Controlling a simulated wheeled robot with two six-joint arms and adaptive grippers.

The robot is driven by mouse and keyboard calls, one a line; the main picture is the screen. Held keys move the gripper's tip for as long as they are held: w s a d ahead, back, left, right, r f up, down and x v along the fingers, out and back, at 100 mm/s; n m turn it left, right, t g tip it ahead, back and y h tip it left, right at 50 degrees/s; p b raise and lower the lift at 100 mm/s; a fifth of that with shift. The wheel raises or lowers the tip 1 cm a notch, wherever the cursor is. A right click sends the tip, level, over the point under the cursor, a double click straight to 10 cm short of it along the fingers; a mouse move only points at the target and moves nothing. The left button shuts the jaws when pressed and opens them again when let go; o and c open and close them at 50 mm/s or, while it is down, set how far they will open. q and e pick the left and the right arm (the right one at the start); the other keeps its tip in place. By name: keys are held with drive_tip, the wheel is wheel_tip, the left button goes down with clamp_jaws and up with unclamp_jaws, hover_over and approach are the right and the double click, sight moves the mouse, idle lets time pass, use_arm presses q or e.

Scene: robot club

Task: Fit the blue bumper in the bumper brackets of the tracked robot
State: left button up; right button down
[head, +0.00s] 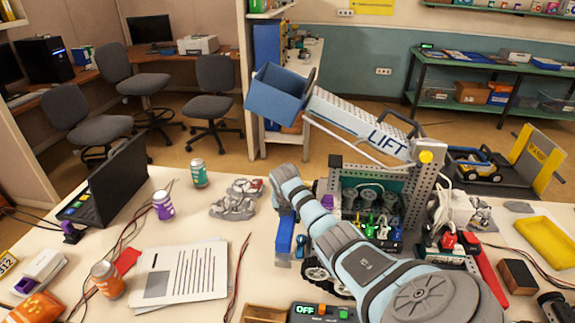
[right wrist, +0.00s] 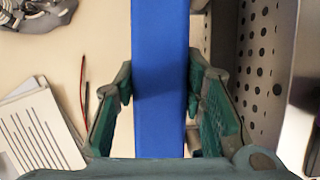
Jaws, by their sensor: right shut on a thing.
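The blue bumper (head: 285,236) is a plain blue bar at the left end of the tracked robot, beside its track (head: 318,272). In the right wrist view the bumper (right wrist: 160,60) runs between the fingers. My right gripper (right wrist: 160,88) is shut on it. In the head view the right gripper (head: 280,205) points down onto the bar. The tracked robot (head: 437,190) has perforated metal sides and a raised arm marked LIFT (head: 385,140). My right arm covers much of its near side. The brackets cannot be made out clearly, nor whether the bumper touches them. My left gripper is out of view.
A grey part (head: 235,200) lies behind the bumper. Wires (head: 237,275) cross the table. A yellow tray (head: 548,240) is at right.

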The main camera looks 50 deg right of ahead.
drive_tip(key=shift+d+f+b, duration=0.15)
drive_tip(key=shift+f+b, duration=0.5)
drive_tip(key=shift+f, duration=0.15)
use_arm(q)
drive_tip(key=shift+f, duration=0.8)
use_arm(e)
drive_tip(key=shift+r, duration=0.1)
use_arm(q)
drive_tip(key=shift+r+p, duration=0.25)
drive_tip(key=shift+p, duration=0.15)
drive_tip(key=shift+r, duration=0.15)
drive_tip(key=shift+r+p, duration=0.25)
drive_tip(key=shift+p, duration=0.15)
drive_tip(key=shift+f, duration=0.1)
use_arm(e)
drive_tip(key=shift+f, duration=0.35)
drive_tip(key=shift+f, duration=0.25)
use_arm(q)
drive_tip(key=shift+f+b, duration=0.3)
drive_tip(key=shift+b, duration=0.1)
use_arm(e)
drive_tip(key=shift+f, duration=0.9)
drive_tip(key=c, duration=1)
unclamp_jaws()
drive_tip(key=shift+s, duration=0.1)
